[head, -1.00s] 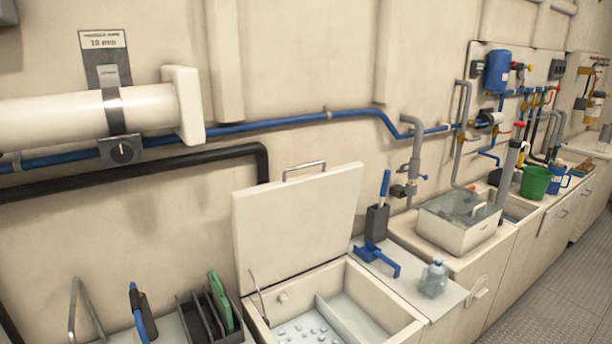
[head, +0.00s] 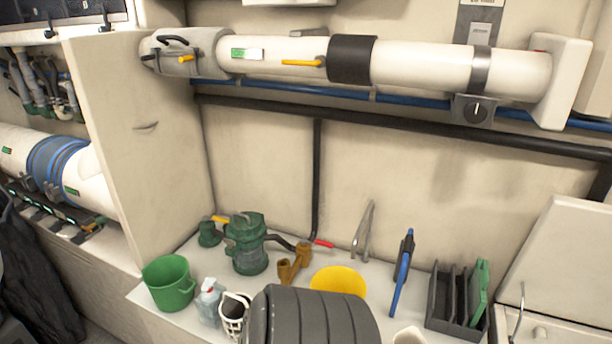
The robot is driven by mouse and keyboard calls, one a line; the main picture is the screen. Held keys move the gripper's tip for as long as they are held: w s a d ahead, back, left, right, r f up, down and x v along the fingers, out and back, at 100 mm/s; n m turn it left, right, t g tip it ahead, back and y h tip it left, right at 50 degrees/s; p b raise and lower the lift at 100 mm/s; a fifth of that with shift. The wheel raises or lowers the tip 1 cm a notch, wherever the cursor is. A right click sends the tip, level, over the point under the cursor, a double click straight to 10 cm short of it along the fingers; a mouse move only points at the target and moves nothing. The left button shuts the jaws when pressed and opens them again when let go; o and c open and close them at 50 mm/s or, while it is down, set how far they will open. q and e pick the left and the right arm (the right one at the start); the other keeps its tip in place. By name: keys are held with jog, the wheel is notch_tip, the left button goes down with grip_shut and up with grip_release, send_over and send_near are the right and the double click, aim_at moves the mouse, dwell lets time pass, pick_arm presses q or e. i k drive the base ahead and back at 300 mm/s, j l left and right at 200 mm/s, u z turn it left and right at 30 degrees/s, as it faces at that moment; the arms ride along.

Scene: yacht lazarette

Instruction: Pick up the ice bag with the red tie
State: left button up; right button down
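A small translucent, pale bag-like thing (head: 208,305) with a reddish spot at its top stands on the white counter (head: 400,310) at the lower left. It looks like the ice bag with the red tie, but it is small and I cannot be sure. It is between a green bucket (head: 168,284) and a white holed container (head: 234,316). Neither of my grippers shows in the head view.
A dark grey ribbed round thing (head: 312,318) fills the bottom middle and hides part of the counter. Behind are a green pump (head: 247,245), a brown fitting (head: 294,264) and a yellow disc (head: 338,281). A dark rack (head: 452,300) stands right, beside a raised white lid (head: 565,270).

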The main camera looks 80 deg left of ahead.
aim_at(208, 303)
jog(key=u, duration=3.45)
